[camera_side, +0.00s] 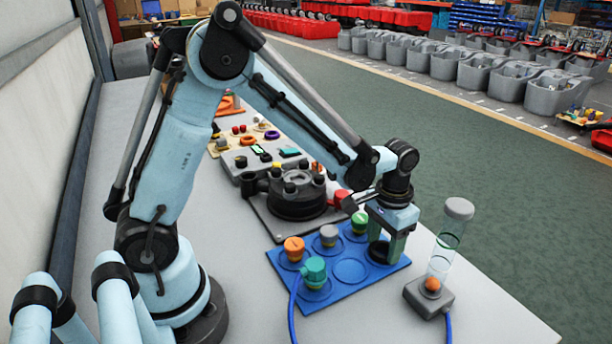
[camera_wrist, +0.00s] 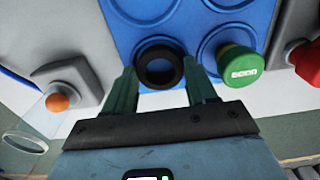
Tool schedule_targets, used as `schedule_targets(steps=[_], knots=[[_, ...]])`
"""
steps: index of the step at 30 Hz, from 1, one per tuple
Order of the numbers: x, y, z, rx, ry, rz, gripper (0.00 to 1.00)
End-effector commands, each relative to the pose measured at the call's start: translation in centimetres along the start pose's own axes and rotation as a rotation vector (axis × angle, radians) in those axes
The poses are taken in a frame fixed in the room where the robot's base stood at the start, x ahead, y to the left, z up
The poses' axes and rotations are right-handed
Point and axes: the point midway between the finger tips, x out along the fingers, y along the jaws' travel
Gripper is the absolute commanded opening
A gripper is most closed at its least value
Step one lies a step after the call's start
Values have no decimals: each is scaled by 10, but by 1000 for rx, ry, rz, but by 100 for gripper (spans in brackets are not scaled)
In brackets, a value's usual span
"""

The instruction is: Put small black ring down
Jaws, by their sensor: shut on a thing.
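The small black ring (camera_wrist: 181,68) is between my gripper's two fingers in the wrist view. It lies flat over a round place at the edge of the blue tray (camera_side: 337,289); I cannot tell whether it touches the tray. In the side view the ring (camera_side: 378,254) shows as a dark shape, partly hidden by the fingers. My gripper (camera_side: 384,252) points down at the tray's right corner and is shut on the ring. The gripper also fills the lower wrist view (camera_wrist: 159,70).
One round place (camera_side: 350,270) is empty. A clear tube on a grey base (camera_side: 428,298) stands right. A black flanged part (camera_side: 297,200) lies behind.

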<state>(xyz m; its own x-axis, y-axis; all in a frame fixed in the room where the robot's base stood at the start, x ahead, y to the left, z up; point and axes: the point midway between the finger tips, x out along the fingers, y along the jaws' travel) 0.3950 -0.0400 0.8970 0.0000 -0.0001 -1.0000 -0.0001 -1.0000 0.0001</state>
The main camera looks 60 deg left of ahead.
Motion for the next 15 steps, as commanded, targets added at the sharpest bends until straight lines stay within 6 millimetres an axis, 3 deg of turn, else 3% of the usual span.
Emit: schedule_targets(steps=[5,6,9,10,15], knots=[[3,0,0,0,0,0,20],[3,0,0,0,0,0,62],[3,0,0,0,0,0,78],[2,0,0,0,0,0,82],[2,0,0,0,0,0,82]])
